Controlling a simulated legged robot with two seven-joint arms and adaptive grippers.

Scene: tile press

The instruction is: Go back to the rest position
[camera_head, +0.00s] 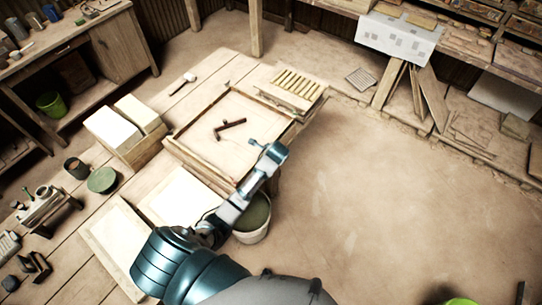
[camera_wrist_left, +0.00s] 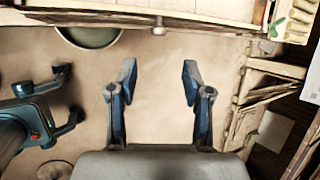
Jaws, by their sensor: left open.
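My left arm comes in from the lower left of the head view, with its left gripper (camera_head: 270,152) at the right side of the wooden worktable (camera_head: 190,150). In the left wrist view the two fingers of the left gripper (camera_wrist_left: 158,82) stand wide apart with nothing between them, over the bare floor. My right gripper (camera_wrist_left: 70,95) shows at the left of the left wrist view, its fingertips apart and empty. I cannot make it out in the head view.
A bucket (camera_head: 252,222) stands beside the worktable, partly behind my left arm. A dark tool (camera_head: 230,125) lies in a wooden frame on the table. White blocks (camera_head: 112,128) sit to its left. Planks (camera_head: 432,97) lean at the back right. The floor (camera_head: 370,200) on the right is clear.

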